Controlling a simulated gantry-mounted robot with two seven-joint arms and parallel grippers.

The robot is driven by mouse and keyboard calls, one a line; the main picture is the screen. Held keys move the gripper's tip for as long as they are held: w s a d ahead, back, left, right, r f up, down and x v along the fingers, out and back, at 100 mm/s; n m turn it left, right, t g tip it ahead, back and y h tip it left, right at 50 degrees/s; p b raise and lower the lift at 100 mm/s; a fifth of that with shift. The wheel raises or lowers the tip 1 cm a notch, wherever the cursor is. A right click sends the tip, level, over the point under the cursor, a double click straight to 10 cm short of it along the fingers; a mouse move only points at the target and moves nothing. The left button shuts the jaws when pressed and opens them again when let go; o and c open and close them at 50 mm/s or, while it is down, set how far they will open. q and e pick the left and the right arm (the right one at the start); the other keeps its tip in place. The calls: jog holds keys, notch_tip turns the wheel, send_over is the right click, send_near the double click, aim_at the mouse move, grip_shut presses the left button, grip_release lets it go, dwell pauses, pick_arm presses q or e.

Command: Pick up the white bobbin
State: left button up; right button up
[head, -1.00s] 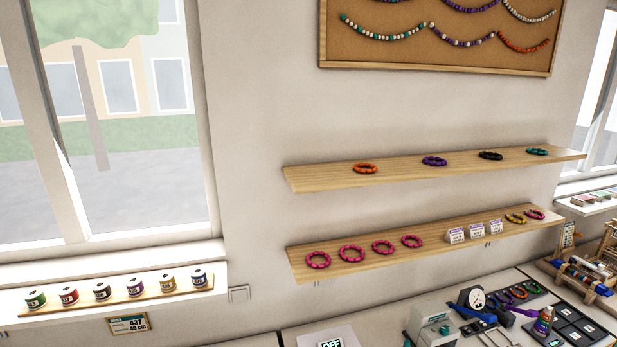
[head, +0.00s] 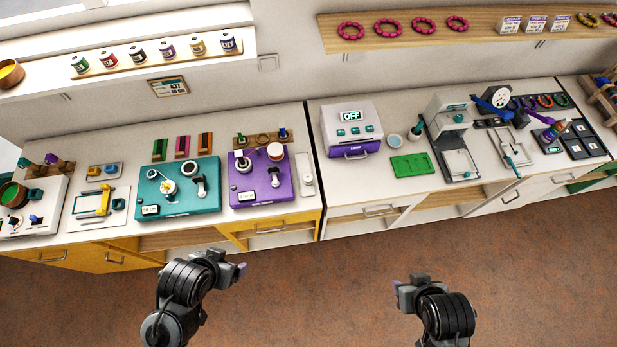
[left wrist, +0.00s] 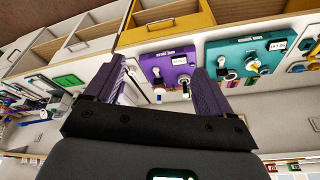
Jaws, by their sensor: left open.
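I cannot tell for sure which piece is the white bobbin. A white round piece (head: 275,151) with a brownish side sits on the purple machine (head: 262,195). A white spool-like piece (head: 168,187) sits on the teal machine (head: 178,206). The purple machine also shows in the left wrist view (left wrist: 172,66), seen between my fingers, well beyond them. My left gripper (head: 240,269) is open and empty, in front of the counter. It also shows in the left wrist view (left wrist: 159,72). My right gripper (head: 399,287) is in front of the counter too; its jaw opening is unclear.
A small wooden rack (head: 262,139) with bobbins stands behind the purple machine. A purple-and-white device marked OFF (head: 351,130), a green tray (head: 412,165) and a grey press (head: 452,135) stand to the right. Labelled spools (head: 137,53) line the sill. The floor in front is clear.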

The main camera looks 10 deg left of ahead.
pick_arm(q)
jog(key=c, duration=0.7)
jog(key=shift+o, duration=0.2)
